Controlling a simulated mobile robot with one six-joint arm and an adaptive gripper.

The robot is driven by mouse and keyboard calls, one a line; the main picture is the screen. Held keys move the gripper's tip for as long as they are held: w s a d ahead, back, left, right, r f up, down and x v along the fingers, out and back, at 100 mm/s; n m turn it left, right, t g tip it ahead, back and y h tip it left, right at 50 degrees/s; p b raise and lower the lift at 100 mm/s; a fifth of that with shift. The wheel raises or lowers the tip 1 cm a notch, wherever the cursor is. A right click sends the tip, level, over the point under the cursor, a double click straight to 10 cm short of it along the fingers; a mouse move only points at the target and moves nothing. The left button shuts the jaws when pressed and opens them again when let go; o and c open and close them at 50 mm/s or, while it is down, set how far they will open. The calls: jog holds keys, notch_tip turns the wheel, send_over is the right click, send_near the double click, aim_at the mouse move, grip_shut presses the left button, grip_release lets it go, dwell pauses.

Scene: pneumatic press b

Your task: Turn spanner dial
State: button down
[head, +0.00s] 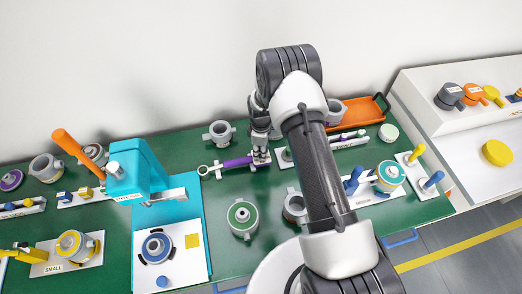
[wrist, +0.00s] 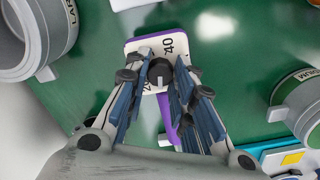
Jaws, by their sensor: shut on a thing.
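The spanner (head: 236,163) lies on the green table in the head view. It has a purple handle and a ring at its left end. At its right end is a white plate (wrist: 146,50) with printed numbers, "40" readable, and a purple edge. A dark round dial knob (wrist: 160,70) with a pale mark stands on this plate. My gripper (wrist: 160,78) is shut on the dial knob, with one finger on each side. In the head view my gripper (head: 261,153) comes down on the spanner's right end. The fingers hide part of the plate's numbers and the handle.
A grey ring part (head: 219,133) stands behind the spanner, and a green-topped one (head: 242,217) in front. A turquoise press (head: 142,172) stands to the left. An orange tray (head: 362,110) is behind my arm. Bare green table lies between the spanner and the front part.

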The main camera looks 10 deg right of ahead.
jog(key=shift+m+b, duration=0.3)
jog(key=shift+m, duration=0.1)
jog(key=m+b, duration=0.1)
jog(key=m, duration=0.1)
jog(key=shift+m+b, duration=0.3)
jog(key=shift+b, duration=0.05)
jog(key=shift+m+b, duration=0.85)
jog(key=shift+m, duration=1.35)
jog(key=c, duration=1.3)
grip_release()
jog(key=shift+c, duration=0.2)
notch_tip(320, 180, up, 12)
